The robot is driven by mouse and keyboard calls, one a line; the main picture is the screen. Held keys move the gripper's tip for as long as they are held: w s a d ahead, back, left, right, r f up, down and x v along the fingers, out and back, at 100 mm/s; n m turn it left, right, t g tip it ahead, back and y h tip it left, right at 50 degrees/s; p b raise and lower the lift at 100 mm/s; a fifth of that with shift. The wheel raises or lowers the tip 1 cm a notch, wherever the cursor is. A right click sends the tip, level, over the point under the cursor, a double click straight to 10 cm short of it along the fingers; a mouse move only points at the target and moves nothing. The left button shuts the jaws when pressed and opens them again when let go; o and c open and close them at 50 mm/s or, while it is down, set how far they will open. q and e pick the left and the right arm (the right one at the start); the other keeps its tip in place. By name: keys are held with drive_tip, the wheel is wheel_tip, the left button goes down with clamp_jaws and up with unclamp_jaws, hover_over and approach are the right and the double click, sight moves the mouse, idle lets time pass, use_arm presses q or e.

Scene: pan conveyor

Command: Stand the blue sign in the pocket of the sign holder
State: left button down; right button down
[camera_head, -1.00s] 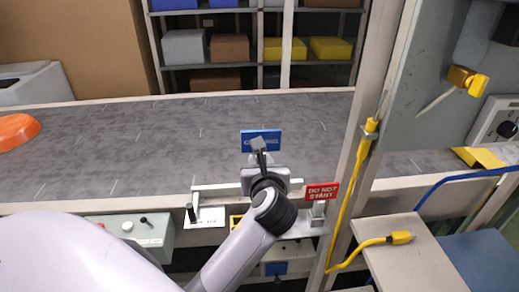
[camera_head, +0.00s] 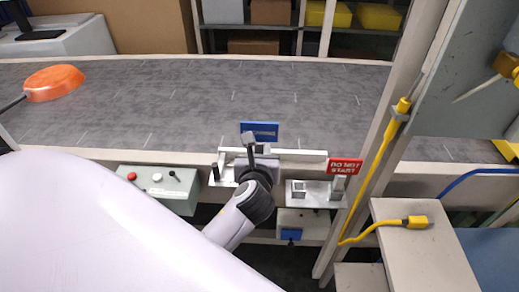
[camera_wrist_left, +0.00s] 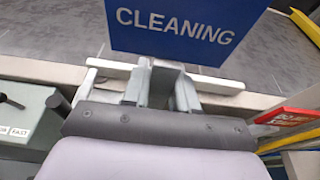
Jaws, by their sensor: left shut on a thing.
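The blue sign (camera_head: 260,131) is upright, with white lettering. In the left wrist view the sign (camera_wrist_left: 185,27) reads "CLEANING", its lower edge at the fingers. My left gripper (camera_head: 252,150) is shut on the sign's lower part and holds it near the conveyor's front edge. The fingers also show in the left wrist view (camera_wrist_left: 162,80). The sign holder appears to be the metal shelf (camera_head: 318,199) to the right of the gripper, with a small square pocket (camera_head: 298,188). My right gripper is not in view.
A red "DO NOT START" sign (camera_head: 345,167) stands at the shelf's right end. A pale rail (camera_head: 300,155) runs behind the gripper. A control box (camera_head: 160,190) is at left. A yellow cable (camera_head: 372,170) hangs at right.

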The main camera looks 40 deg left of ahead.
use_arm(q)
drive_tip(key=shift+f+b, duration=1.55)
drive_tip(key=shift+f, duration=1.3)
drive_tip(key=shift+p, duration=0.5)
drive_tip(key=shift+p, duration=0.45)
drive_tip(key=shift+p, duration=0.4)
